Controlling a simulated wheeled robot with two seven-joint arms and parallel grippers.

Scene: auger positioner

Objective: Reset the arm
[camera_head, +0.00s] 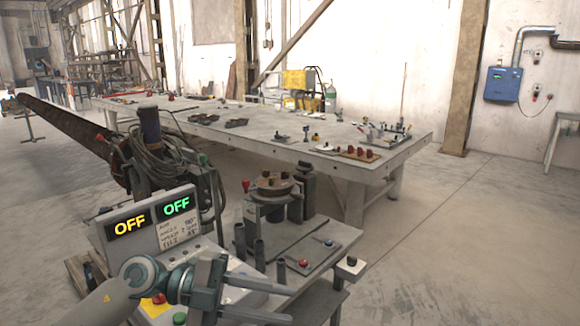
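A grey control box (205,255) stands at the lower left with two displays, a yellow "OFF" (130,222) and a green "OFF" (177,205), beside a handwritten note. A red button on a yellow plate (158,299) and a green button (180,318) show low on the box, partly covered by my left arm. My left gripper (284,302) is in front of the box, its two fingers apart and pointing right, with nothing between them. Behind the box is a positioner (150,150) with coiled cables and a long brown auger (65,118). My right gripper is not in view.
A small metal bench (325,245) right of the box carries a round fixture (273,185), a red-knobbed lever (245,186) and several small knobs. A long grey worktable (270,135) with tools stands behind. The floor at right is clear.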

